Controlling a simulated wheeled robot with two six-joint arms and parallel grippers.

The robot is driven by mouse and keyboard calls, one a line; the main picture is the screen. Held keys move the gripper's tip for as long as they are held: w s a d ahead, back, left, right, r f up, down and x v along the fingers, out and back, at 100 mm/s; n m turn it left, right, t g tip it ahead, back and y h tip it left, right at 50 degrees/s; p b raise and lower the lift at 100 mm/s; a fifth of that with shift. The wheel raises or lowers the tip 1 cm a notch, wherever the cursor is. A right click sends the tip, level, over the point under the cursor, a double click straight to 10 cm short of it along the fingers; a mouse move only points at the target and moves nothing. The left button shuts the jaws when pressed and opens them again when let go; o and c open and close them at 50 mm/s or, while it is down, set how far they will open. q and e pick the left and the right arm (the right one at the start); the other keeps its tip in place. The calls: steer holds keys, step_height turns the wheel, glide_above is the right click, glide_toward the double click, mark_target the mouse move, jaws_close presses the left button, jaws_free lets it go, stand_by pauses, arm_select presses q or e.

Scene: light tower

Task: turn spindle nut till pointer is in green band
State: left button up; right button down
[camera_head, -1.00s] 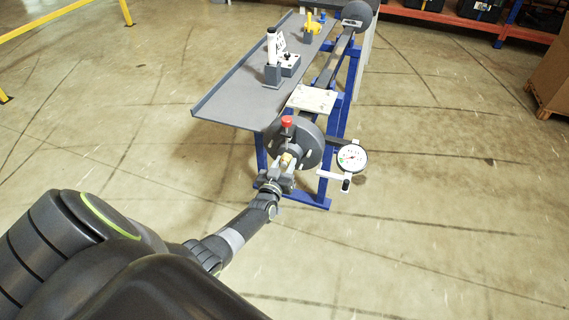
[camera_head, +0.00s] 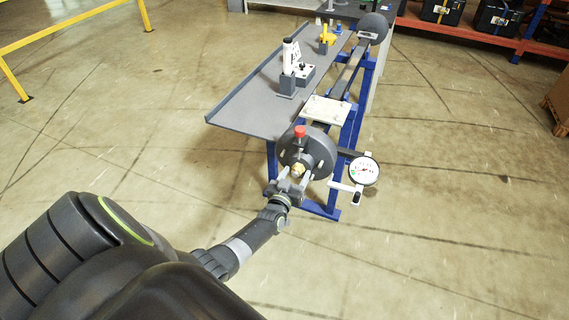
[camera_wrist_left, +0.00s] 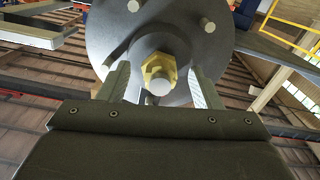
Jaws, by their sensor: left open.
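The brass-yellow spindle nut (camera_wrist_left: 158,70) sits at the centre of a grey round flange (camera_head: 316,153); the nut also shows small in the head view (camera_head: 298,168). My left gripper (camera_wrist_left: 160,80) is open, with one finger on each side of the nut and visible gaps between fingers and nut. In the head view the left gripper (camera_head: 293,180) is in front of the flange. A round white dial gauge (camera_head: 364,171) stands right of the flange, with a small green band at its lower left. The pointer is too small to read. My right gripper is not in view.
A red knob (camera_head: 299,131) stands above the nut. A grey tray table (camera_head: 252,107) on a blue frame (camera_head: 331,211) runs behind, carrying a white cylinder (camera_head: 291,55) and a yellow part (camera_head: 325,42). A light bracket (camera_head: 345,187) sits below the gauge. Open floor surrounds the stand.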

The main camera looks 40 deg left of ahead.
arm_select(q)
steer(key=v, duration=1.6)
steer(key=shift+s+d+b, duration=0.2)
steer(key=shift+s+b, duration=0.15)
steer(key=s+d+f+m+g+h+b, duration=0.1)
steer(key=s+f+g, duration=0.45)
steer(key=f, duration=0.75)
steer(key=s+d+f+m+g+h+b, duration=0.1)
steer(key=s+f+m+g+b, duration=0.15)
steer(key=s+f, duration=0.75)
steer(key=s+f+g, duration=0.4)
steer(key=s+f, duration=0.3)
steer(key=s, duration=0.3)
steer(key=s+d+f+g+h, duration=0.1)
steer(key=s+f+g, duration=0.3)
steer(key=s+f, duration=0.4)
steer(key=s, duration=0.3)
steer(key=shift+s+d+f+b, duration=0.2)
steer(key=shift+s+d+b, duration=0.1)
steer(key=shift+s+b, duration=0.05)
